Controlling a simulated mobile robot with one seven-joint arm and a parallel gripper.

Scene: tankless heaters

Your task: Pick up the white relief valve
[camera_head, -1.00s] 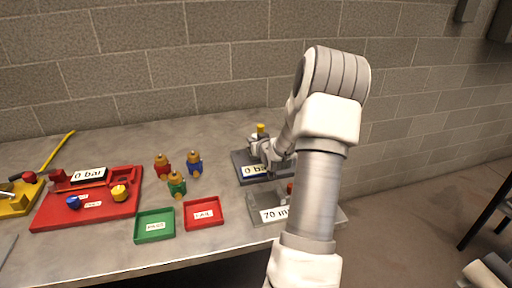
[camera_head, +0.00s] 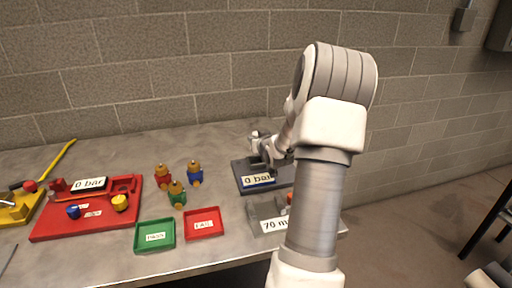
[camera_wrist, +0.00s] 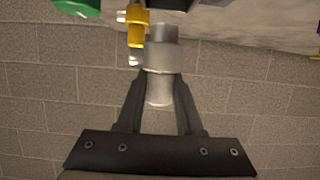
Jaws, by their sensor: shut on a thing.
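My gripper (camera_wrist: 158,108) is closed around a pale grey-white cylindrical piece (camera_wrist: 162,60) in the wrist view, with one finger on each side. This looks like the white relief valve; its far end runs out of the top of the picture. A yellow part with pale ends (camera_wrist: 137,28) sits along its left side; I cannot tell whether it belongs to the same piece. In the head view my gripper (camera_head: 259,147) is over the dark grey stand with a "0 bar" display (camera_head: 243,178), and the held piece is mostly hidden by it.
Red (camera_head: 162,171), blue (camera_head: 195,174) and green (camera_head: 177,194) brass-topped valves stand mid-table. Green (camera_head: 140,246) and red (camera_head: 190,234) trays lie in front. A red "0 bar" rig (camera_head: 50,231) is at left. A grey "70" stand (camera_head: 256,222) is partly behind my arm.

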